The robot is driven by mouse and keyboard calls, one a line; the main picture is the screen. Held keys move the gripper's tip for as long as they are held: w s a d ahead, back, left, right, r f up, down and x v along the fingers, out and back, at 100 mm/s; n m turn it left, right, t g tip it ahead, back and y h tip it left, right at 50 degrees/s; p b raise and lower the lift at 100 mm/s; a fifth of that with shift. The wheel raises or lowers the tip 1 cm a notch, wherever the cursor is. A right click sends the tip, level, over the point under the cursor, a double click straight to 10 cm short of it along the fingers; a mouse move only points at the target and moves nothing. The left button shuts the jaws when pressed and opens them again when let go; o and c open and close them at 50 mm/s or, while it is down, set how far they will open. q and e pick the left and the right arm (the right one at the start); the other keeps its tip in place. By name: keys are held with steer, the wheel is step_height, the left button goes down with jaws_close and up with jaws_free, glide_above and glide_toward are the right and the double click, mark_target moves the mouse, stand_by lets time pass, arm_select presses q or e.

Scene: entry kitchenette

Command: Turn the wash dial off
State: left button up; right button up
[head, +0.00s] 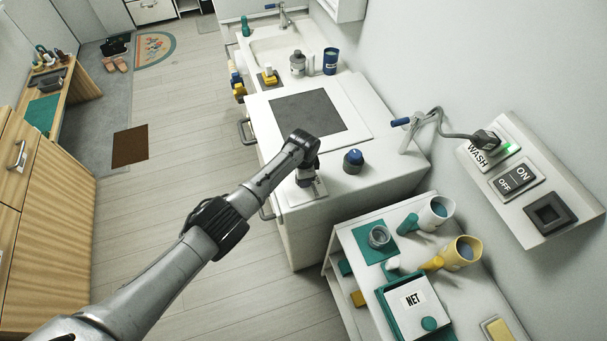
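A dial (353,161) with a dark blue top stands on the front right part of the white counter unit. To its left is a small light plate (318,189) with dark marks too small to read. Something dark and bluish at the plate is mostly covered by my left gripper (306,172), so I cannot tell whether it is a second dial. My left arm comes in from the lower left and its wrist bends down over this plate. The fingertips are hidden, and I cannot tell whether they touch anything. My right gripper is out of view.
A wall panel (550,190) at right has a plug by a "WASH" label, a green light and an ON/OFF switch (517,179). A grey cable runs to a tap-like fitting (412,130). A white shelf with cups and a "NET" box (414,302) stands in front.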

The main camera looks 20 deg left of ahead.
arm_select(q)
steer(key=n+p, duration=0.1)
steer(key=n, duration=0.4)
steer(key=shift+w+r+n, duration=0.1)
steer(key=shift+n, duration=0.2)
steer(key=n, duration=0.4)
steer(key=shift+a+p, duration=0.15)
steer(key=shift+p, duration=0.25)
steer(key=shift+n, duration=0.6)
steer(key=o, duration=0.9)
step_height(320, 180, up, 5)
steer(key=shift+r+p, duration=0.2)
steer(key=shift+p, duration=0.8)
step_height(320, 180, up, 8)
steer(key=shift+r+b, duration=0.15)
steer(key=shift+b, duration=0.15)
